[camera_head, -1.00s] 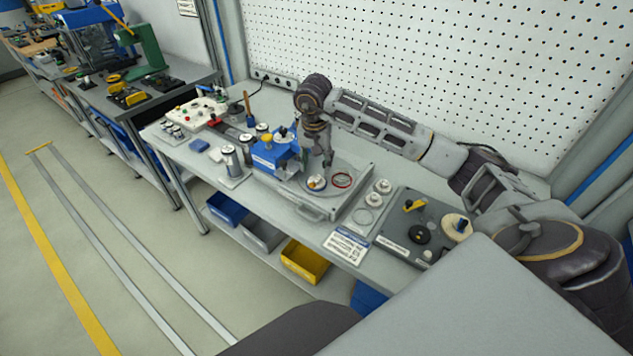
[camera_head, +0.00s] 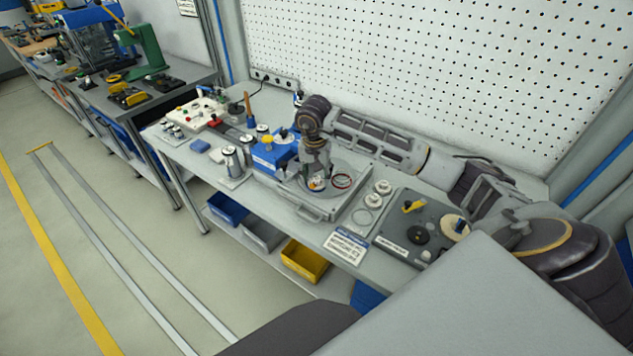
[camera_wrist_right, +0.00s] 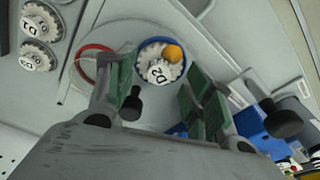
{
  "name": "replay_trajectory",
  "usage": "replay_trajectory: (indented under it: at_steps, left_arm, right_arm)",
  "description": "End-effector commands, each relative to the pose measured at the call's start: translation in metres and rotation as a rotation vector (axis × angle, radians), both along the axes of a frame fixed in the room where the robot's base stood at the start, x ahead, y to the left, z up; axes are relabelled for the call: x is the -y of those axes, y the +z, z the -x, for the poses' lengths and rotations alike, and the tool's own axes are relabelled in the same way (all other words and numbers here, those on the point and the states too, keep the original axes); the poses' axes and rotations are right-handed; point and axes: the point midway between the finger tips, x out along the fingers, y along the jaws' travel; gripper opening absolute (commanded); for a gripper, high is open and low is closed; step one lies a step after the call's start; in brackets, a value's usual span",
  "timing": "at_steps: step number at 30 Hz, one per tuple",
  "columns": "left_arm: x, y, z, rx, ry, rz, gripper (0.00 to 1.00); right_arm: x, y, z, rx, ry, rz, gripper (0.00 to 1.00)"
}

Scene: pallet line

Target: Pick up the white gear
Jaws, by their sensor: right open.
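The white gear (camera_wrist_right: 156,72) lies in a round blue-rimmed holder (camera_wrist_right: 137,92) and carries a printed label. An orange round piece (camera_wrist_right: 174,53) sits at its edge. My right gripper (camera_wrist_right: 162,88) is open, with one green-padded finger on each side of the gear in the wrist view. I cannot tell whether the fingers touch it. In the head view, my right gripper (camera_head: 316,178) is right over the gear on the grey tray (camera_head: 312,208) and partly hides it. My left gripper is not in view.
A red ring (camera_head: 342,180) lies on the tray, right of the gripper. Two white labelled parts (camera_head: 383,187) stand farther right. A blue box (camera_head: 270,157) stands close on the left. A dark plate with knobs (camera_head: 405,238) is to the right.

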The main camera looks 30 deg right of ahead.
Motion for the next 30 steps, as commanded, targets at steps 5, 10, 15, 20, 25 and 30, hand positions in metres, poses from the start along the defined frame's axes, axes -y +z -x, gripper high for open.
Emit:
replay_trajectory:
  at_steps: [5,10,15,20,25,30]
  left_arm:
    - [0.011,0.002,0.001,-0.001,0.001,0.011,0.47]
    - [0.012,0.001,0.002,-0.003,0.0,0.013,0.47]
    - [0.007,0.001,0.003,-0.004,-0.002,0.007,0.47]
    - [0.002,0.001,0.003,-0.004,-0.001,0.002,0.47]
    - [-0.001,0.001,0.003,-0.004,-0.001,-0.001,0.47]
    - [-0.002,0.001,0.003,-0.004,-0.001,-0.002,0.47]
  right_arm:
    - [0.001,-0.009,-0.001,-0.001,0.0,0.001,0.52]
    - [0.001,-0.009,-0.001,0.0,0.0,0.001,0.52]
    - [0.001,-0.009,-0.001,0.0,0.0,0.001,0.52]
    - [0.001,-0.009,-0.001,0.0,0.0,0.001,0.49]
    - [0.001,-0.009,-0.001,0.0,0.0,0.001,0.27]
    - [0.001,-0.01,-0.001,-0.001,0.0,0.001,0.05]
